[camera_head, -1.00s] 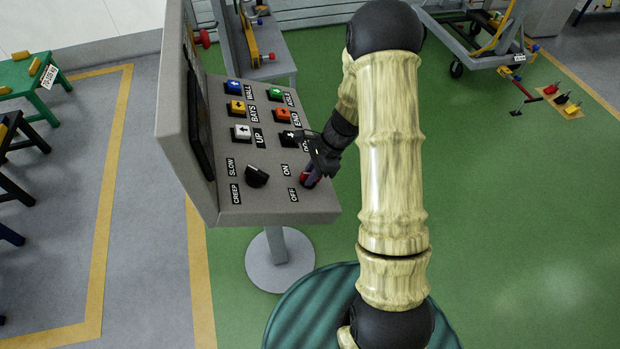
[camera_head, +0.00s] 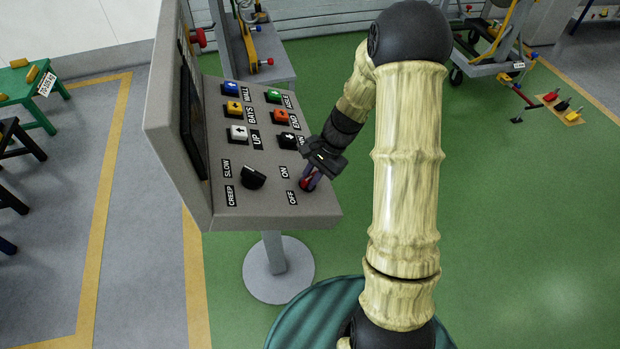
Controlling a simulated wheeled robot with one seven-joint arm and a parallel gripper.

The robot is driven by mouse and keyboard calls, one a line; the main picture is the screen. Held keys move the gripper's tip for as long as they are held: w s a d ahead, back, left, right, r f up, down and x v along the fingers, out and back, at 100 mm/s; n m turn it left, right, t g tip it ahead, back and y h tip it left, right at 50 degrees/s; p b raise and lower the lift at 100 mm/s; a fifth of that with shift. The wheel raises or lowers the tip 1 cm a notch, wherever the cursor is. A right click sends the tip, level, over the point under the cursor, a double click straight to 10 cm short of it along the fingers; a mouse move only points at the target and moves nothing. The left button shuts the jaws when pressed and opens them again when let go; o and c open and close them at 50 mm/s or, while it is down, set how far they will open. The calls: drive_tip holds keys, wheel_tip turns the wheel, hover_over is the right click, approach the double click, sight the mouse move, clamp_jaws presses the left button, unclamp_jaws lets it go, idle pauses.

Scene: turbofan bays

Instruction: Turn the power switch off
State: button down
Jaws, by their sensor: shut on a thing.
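The power switch (camera_head: 306,186) is a small red part at the right edge of the sloped grey control panel, beside the ON label (camera_head: 284,172) and the OFF label (camera_head: 291,198). My gripper (camera_head: 312,174) comes down from the upper right and is shut on the switch. The fingers hide much of the switch, so I cannot tell clearly which way it is set.
A black selector knob (camera_head: 252,177) marked SLOW and CREEP sits left of the switch. Several coloured arrow buttons, including a white one (camera_head: 238,133), sit higher on the control panel (camera_head: 262,212).

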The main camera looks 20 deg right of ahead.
drive_tip(key=shift+w+r, duration=0.1)
drive_tip(key=c, duration=1.4)
unclamp_jaws()
drive_tip(key=b+v, duration=0.1)
drive_tip(key=v, duration=1.6)
drive_tip(key=shift+r+b, duration=0.15)
drive_tip(key=shift+b, duration=0.2)
drive_tip(key=s+a+f+n+t+h, duration=0.1)
drive_tip(key=s+a+f+n+h, duration=0.1)
drive_tip(key=s+n, duration=0.3)
drive_tip(key=s+a+f+n+t+h, duration=0.1)
drive_tip(key=s+a+f+n+h, duration=0.2)
drive_tip(key=s, duration=0.6)
drive_tip(key=a+f+n, duration=0.1)
drive_tip(key=a+n, duration=0.1)
drive_tip(key=shift+a+n+t, duration=0.25)
drive_tip(key=shift+n+t, duration=0.15)
